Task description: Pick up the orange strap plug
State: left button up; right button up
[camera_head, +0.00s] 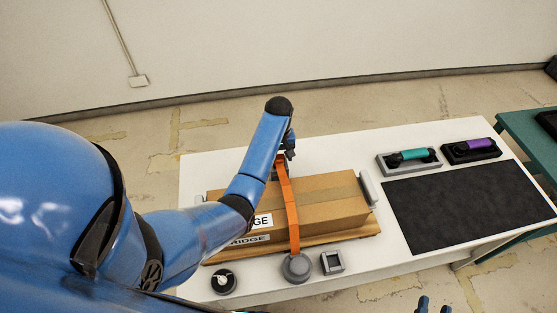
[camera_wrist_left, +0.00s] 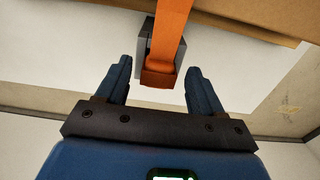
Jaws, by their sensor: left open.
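The orange strap (camera_head: 289,205) runs over a cardboard box (camera_head: 335,200). Its far end drops behind the box near my left gripper. In the left wrist view the orange strap plug (camera_wrist_left: 158,75) hangs at the strap's end, in front of a grey block (camera_wrist_left: 143,47). My left gripper (camera_wrist_left: 159,66) is open, with one finger on each side of the plug and visible gaps between. In the head view my left gripper (camera_head: 289,146) is at the box's back edge, partly hidden by my arm. My right gripper (camera_head: 434,304) shows only its two separated fingertips at the bottom edge.
The box lies on a wooden board on a white table (camera_head: 390,265). A round grey piece (camera_head: 296,267), a square grey socket (camera_head: 332,262) and a dark round dial (camera_head: 223,281) are in front. A black mat (camera_head: 465,205) and teal (camera_head: 415,154) and purple (camera_head: 480,144) handsets are right.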

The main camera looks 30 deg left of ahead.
pick_arm(q)
jog(key=shift+w+f, duration=0.1)
jog(key=shift+f, duration=1.15)
jog(key=shift+c, duration=0.3)
jog(key=c, duration=1)
jog(key=shift+r, duration=0.1)
